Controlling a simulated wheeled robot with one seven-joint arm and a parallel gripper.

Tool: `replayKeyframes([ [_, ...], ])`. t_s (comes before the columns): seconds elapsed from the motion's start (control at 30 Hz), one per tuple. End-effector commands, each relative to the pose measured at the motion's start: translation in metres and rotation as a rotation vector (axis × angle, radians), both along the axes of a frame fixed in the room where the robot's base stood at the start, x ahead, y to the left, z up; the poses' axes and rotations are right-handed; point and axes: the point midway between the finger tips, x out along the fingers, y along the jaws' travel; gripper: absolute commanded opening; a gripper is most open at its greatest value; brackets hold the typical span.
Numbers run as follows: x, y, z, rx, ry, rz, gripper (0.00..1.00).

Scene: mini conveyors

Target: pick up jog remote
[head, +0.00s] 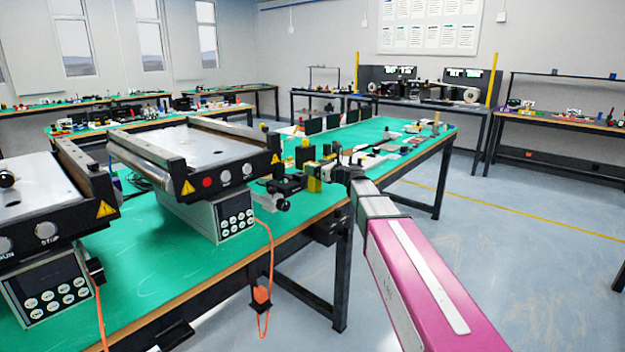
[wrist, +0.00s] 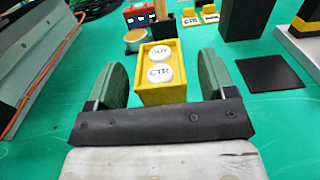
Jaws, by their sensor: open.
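My gripper (wrist: 163,66) is open, its two green-grey fingers on either side of a yellow box with gaps showing. The yellow box (wrist: 162,95) has two round white buttons on top, marked "OUT" and "CTR". It stands on the green table top, nearly centred between the fingers. In the head view my gripper (head: 343,166) is small, over the near right part of the green table. An orange hand piece (head: 262,294) hangs by an orange cord below the table's front edge, apart from my gripper. I cannot tell for certain which of these is the jog remote.
A flat black square (wrist: 268,73) lies to the right. Conveyors (head: 205,150) fill the table's left.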

Motion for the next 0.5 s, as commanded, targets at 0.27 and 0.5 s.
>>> replayKeyframes([
  [0.27, 0.0128, 0.016, 0.0003, 0.0, -0.001, -0.001, 0.77],
  [0.5, 0.0125, 0.0155, 0.0003, 0.0, -0.001, -0.001, 0.34],
])
